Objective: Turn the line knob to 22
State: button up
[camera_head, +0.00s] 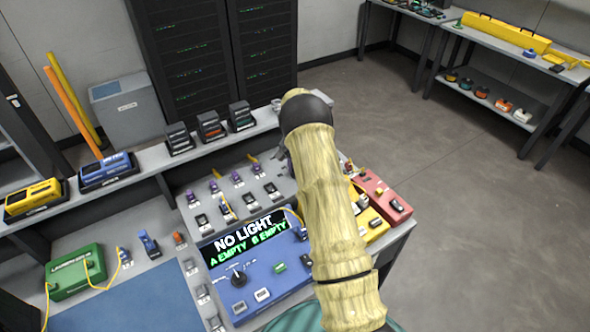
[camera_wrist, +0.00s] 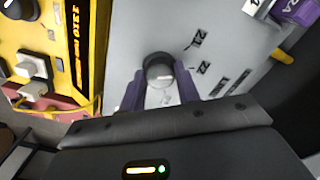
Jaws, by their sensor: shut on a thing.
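In the wrist view a round grey knob (camera_wrist: 159,68) with a dark rim stands on a pale grey panel (camera_wrist: 125,40). My gripper (camera_wrist: 159,88) has its two dark purple fingers closed on the knob, one on each side. In the head view my own arm hides the knob and my gripper.
A yellow device (camera_wrist: 68,50) with an orange display stands left of the knob. In the head view a blue device (camera_head: 262,290) reads "NO LIGHT, A EMPTY, B EMPTY" and has a black dial. Yellow and red boxes (camera_head: 383,195) stand right of my arm.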

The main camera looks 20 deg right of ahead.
jog(key=shift+m, duration=0.5)
jog(key=o, duration=1)
jog(key=shift+w+r, duration=0.1)
jog(key=shift+r, duration=0.5)
notch_tip(320, 180, up, 16)
jog(key=b, duration=0.2)
jog(key=shift+r+b, duration=0.15)
jog(key=shift+b, duration=0.2)
